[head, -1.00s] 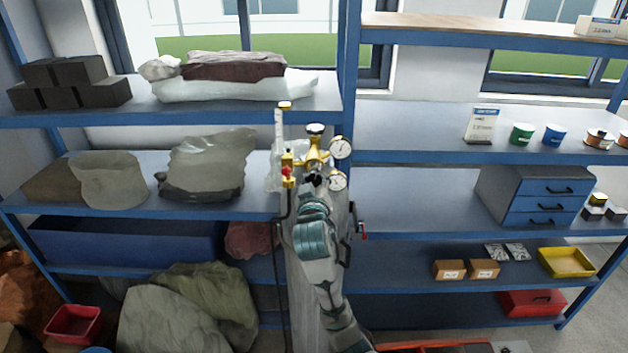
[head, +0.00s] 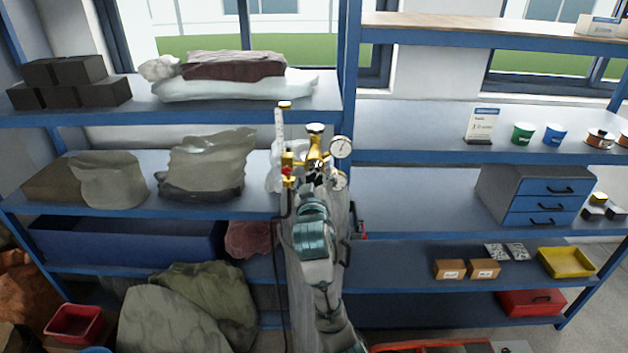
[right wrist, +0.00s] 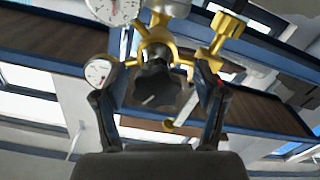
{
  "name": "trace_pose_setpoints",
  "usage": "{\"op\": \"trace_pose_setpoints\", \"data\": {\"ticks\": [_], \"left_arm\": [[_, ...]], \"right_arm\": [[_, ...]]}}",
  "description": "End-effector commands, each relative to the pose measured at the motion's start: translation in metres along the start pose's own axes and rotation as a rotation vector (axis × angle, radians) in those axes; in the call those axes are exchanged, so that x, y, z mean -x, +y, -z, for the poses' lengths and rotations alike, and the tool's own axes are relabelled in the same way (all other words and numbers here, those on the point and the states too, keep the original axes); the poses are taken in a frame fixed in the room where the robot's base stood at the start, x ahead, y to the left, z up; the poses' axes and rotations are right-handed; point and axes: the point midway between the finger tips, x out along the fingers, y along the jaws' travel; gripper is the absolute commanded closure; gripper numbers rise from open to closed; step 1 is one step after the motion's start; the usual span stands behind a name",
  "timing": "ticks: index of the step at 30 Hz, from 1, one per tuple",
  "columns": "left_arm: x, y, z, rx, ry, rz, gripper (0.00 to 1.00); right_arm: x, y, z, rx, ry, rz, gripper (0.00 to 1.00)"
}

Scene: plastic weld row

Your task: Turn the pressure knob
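The regulator (head: 315,160) is brass, with a white-faced upper gauge (head: 341,147) and a lower gauge partly covered by my right gripper. The pressure knob (right wrist: 158,84) is black and lobed, and shows clearly in the right wrist view below the brass body. My right gripper (head: 316,178) reaches up to the regulator from below. In the right wrist view its two fingers (right wrist: 157,88) stand apart, one on each side of the knob, with visible gaps. Whether the tips touch the knob's rim is not clear, but no grip shows. My left gripper is not in view.
A flowmeter tube (head: 279,128) and a red knob (head: 287,171) sit close on the left of the regulator. The gas cylinder stands before blue shelves (head: 420,236). A blue drawer cabinet (head: 540,195) and small cups are well to the right.

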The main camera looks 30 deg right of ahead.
Motion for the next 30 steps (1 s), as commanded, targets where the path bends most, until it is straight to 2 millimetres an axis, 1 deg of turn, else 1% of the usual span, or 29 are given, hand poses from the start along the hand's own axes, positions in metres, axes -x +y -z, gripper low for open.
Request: {"op": "trace_pose_setpoints", "data": {"ticks": [7,10,14,18,21,25,30], "left_arm": [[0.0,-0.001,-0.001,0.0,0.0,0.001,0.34],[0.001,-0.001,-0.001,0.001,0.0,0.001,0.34],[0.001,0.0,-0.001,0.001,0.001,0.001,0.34],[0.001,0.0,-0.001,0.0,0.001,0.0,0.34],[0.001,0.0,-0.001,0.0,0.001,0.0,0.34],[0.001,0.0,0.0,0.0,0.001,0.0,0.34],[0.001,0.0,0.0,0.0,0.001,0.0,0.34]], "right_arm": [[0.002,0.002,0.002,-0.001,0.006,-0.003,0.28],[0.01,0.002,0.003,-0.002,0.008,-0.002,0.28],[0.034,0.001,0.002,-0.004,0.008,-0.001,0.28],[0.066,0.0,0.001,-0.005,0.007,0.001,0.28],[0.087,0.0,0.001,-0.003,0.006,0.001,0.28],[0.106,-0.001,0.0,-0.001,0.003,0.0,0.28],[0.118,-0.001,0.0,-0.001,0.002,-0.001,0.28]]}}
